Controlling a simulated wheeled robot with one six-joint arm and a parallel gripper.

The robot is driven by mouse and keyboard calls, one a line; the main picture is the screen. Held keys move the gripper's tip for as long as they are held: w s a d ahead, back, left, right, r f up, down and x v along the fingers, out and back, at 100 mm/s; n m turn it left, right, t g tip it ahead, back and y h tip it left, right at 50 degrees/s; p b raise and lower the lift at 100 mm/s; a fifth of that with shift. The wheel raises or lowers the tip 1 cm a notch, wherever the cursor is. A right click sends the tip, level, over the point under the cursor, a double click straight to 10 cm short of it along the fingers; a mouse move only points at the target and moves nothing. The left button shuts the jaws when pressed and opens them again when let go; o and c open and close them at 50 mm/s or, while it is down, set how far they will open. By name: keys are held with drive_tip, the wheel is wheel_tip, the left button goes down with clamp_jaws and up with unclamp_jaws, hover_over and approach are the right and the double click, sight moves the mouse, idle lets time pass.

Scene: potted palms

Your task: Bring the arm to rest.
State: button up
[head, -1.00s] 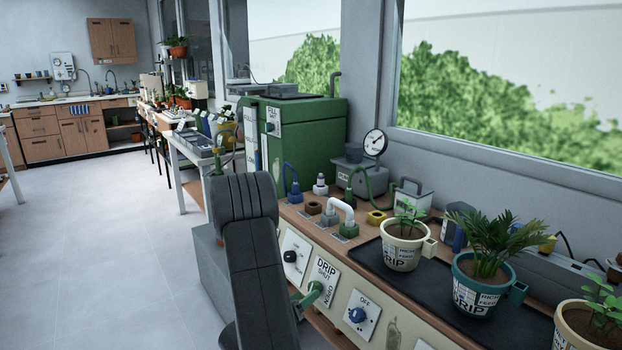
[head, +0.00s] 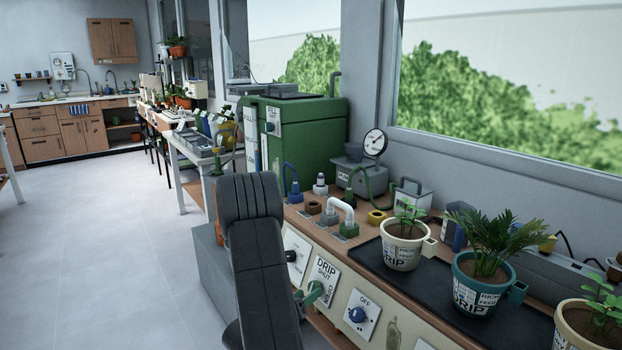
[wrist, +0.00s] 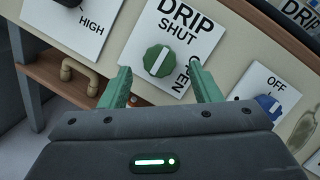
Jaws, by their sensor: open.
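My gripper (wrist: 160,68) is open and empty in the wrist view. Its two green fingers stand apart on either side of the green drip knob (wrist: 158,61), with a gap on both sides. The knob sits on a white plate lettered DRIP, SHUT and OPEN, and its white line points up toward SHUT. In the head view my dark arm (head: 262,270) stands in front of the bench's left end and hides most of the gripper. The drip plate (head: 322,271) shows just right of the arm.
A blue knob (head: 357,314) marked OFF is right of the drip plate. Potted plants stand on a black tray (head: 440,297) on the bench. A green tank (head: 305,140) stands behind. Open floor (head: 110,250) lies to the left.

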drive_tip(key=s+a+m+g+h+b, duration=0.1)
drive_tip(key=s+a+m+h+b, duration=0.1)
drive_tip(key=s+a+m, duration=0.4)
drive_tip(key=shift+s+a+f+b, duration=0.25)
drive_tip(key=shift+s+a, duration=0.5)
drive_tip(key=shift+a, duration=0.85)
idle(1.5)
drive_tip(key=shift+r, duration=0.1)
